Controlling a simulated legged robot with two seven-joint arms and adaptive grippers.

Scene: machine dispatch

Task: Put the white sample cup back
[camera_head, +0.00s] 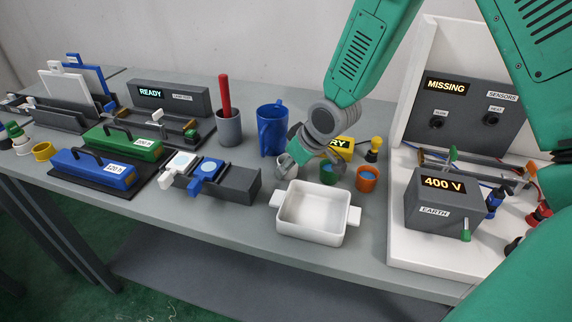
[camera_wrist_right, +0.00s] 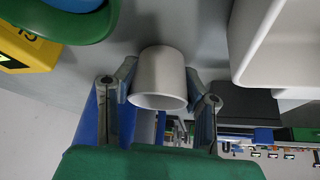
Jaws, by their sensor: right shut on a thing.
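The white sample cup (camera_head: 286,168) is at the middle of the table, behind the white tray. My right gripper (camera_head: 296,158) comes down from the upper right and is shut on the cup. In the right wrist view the white cup (camera_wrist_right: 158,82) sits between the two fingers of the right gripper (camera_wrist_right: 158,98), one on each side. I cannot tell whether its base touches the table. A green cup (camera_head: 325,177) with blue contents and an orange cup (camera_head: 367,184) stand to its right. My left gripper is out of view.
The white two-handled tray (camera_head: 312,232) stands just in front. A blue mug (camera_head: 271,131) and a grey pot (camera_head: 229,128) with a red rod are behind to the left. A yellow box (camera_head: 344,146) is behind the small cups. A 400 V box (camera_head: 446,202) stands right.

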